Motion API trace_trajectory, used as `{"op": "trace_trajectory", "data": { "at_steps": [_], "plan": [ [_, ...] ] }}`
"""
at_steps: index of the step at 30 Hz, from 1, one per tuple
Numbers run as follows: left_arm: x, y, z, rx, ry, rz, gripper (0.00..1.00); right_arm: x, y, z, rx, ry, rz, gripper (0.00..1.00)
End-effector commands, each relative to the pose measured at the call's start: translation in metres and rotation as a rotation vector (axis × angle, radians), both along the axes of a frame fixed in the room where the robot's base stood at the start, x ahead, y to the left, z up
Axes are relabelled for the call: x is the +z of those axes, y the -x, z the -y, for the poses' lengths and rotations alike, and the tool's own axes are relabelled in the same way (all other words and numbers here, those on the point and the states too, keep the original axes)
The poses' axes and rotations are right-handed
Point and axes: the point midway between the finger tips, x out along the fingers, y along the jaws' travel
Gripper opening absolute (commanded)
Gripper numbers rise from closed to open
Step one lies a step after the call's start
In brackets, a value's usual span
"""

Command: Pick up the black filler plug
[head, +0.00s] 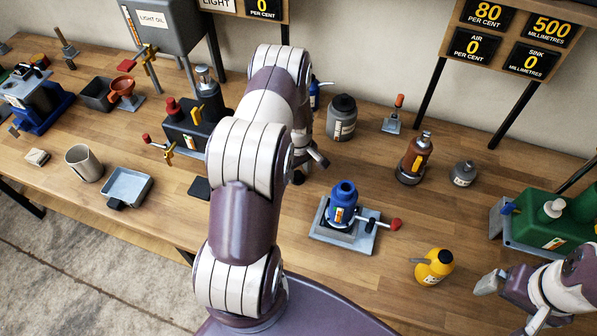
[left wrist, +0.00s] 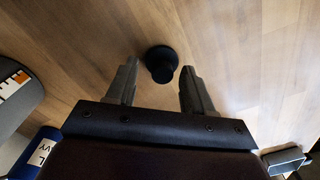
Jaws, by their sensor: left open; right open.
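The black filler plug (left wrist: 161,60) is a small round dark piece with a wider base, standing on the wooden bench. In the left wrist view it sits at the gap between the tips of my open left gripper (left wrist: 159,72), with a finger to either side and no clear contact. In the head view a dark bit of the plug (head: 299,178) shows beside my left gripper (head: 318,158), mostly hidden by my arm. My right gripper (head: 508,300) is open and empty at the lower right, far from the plug.
A blue bottle on a grey stand (head: 343,205) with a red-tipped lever is just in front of the plug. A dark grey jar (head: 342,118) stands behind it. A yellow container (head: 434,266) and a green machine (head: 560,225) are to the right. The bench (head: 290,235) has bare wood between them.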

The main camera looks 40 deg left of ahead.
Motion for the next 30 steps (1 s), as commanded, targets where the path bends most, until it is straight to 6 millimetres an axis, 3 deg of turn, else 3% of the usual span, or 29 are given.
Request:
{"op": "trace_trajectory", "data": {
  "at_steps": [8,13,23,26,30],
  "plan": [
    [-0.008,0.0,0.0,0.0,-0.001,0.001,0.52,0.001,0.0,0.0,0.0,0.0,-0.001,0.98],
    [-0.008,0.0,0.0,0.0,-0.001,0.001,0.0,0.001,0.0,0.0,0.0,0.0,-0.001,0.98],
    [-0.005,-0.001,0.0,0.0,-0.001,0.003,0.0,0.0,0.0,0.0,0.0,0.0,-0.001,0.98],
    [0.01,-0.002,-0.001,0.0,-0.003,0.005,0.0,-0.007,0.0,0.0,0.0,0.0,-0.001,0.98],
    [0.046,-0.002,-0.001,0.0,-0.004,0.008,0.0,-0.018,0.0,0.0,0.0,0.0,-0.001,0.98]
  ]
}}
